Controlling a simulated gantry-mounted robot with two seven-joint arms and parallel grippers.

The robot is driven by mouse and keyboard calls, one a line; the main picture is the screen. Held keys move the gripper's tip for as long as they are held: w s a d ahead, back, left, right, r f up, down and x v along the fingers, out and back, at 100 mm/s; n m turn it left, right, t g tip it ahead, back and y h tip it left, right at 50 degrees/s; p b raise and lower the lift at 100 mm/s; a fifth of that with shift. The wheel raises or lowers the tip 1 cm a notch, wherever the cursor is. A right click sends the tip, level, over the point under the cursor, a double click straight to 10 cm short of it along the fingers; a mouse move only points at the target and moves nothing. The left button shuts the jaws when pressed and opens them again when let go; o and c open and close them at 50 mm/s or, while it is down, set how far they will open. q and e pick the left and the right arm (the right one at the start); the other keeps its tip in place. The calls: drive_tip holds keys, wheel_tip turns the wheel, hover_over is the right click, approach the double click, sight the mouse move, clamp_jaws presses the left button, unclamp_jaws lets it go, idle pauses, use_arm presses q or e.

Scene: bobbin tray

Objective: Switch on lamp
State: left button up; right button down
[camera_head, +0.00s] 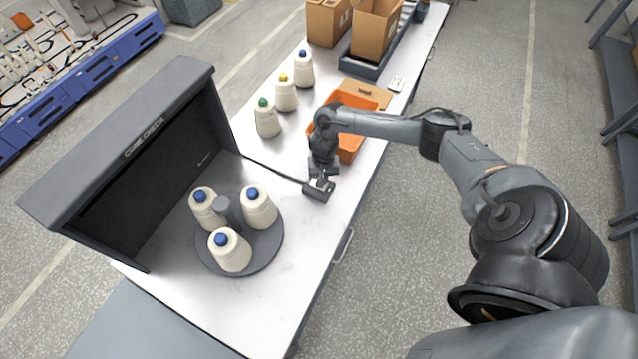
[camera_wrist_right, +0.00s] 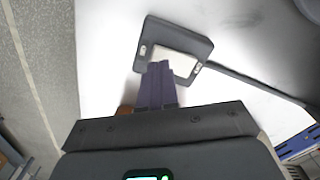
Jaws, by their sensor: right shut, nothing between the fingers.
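The lamp is the dark grey cone check booth (camera_head: 140,165) at the left of the table; its inside looks dark. A cable runs from it to a small dark switch box (camera_head: 317,193) on the white table. In the right wrist view the switch box (camera_wrist_right: 199,47) shows a pale rocker (camera_wrist_right: 172,60) on its top. My right gripper (camera_head: 321,181) is shut and empty. Its fingertips, seen in the right wrist view (camera_wrist_right: 159,65), overlap the rocker's near edge. I cannot tell whether they touch it. My left gripper is in neither view.
A round tray (camera_head: 270,256) with several cones with blue tops stands before the booth. More cones (camera_head: 286,97) stand behind. An orange bin (camera_head: 349,148) lies behind my right gripper, with cardboard boxes (camera_head: 374,30) farther back. The table's front is clear.

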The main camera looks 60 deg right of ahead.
drive_tip(key=shift+f+b, duration=0.4)
drive_tip(key=shift+f, duration=0.55)
idle(0.5)
drive_tip(key=shift+r, duration=0.1)
wheel_tip(320, 180, up, 7)
drive_tip(key=p, duration=0.9)
idle(0.6)
